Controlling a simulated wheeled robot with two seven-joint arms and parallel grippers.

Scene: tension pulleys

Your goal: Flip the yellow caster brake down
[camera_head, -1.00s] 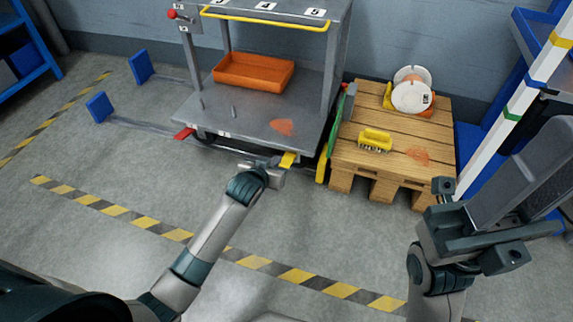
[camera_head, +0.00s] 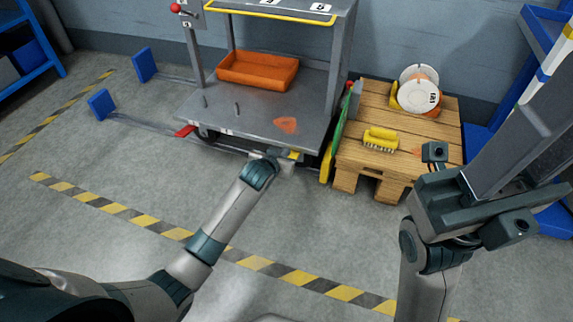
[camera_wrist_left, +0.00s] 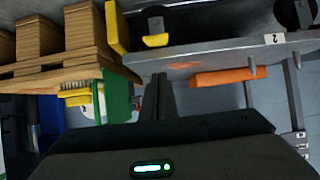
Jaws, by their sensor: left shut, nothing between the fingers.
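The yellow caster brake (camera_head: 295,155) is at the front right lower corner of the grey cart (camera_head: 225,120). It is partly hidden by my left gripper (camera_head: 284,157) in the head view. In the left wrist view the brake (camera_wrist_left: 156,41) shows as a yellow tab in front of a dark caster. My left gripper (camera_wrist_left: 158,92) is shut and empty, with its tips pointing toward the brake and just short of it in that picture. I cannot tell whether they touch. My right gripper (camera_head: 485,200) is raised at the right, with its fingertips not clearly visible.
A red pedal (camera_head: 185,131) is at the cart's front left. An orange tray (camera_head: 257,69) sits on the cart deck. A wooden pallet (camera_head: 372,105) with a yellow brush (camera_head: 380,139) and white reels (camera_head: 418,97) stands right of the cart.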

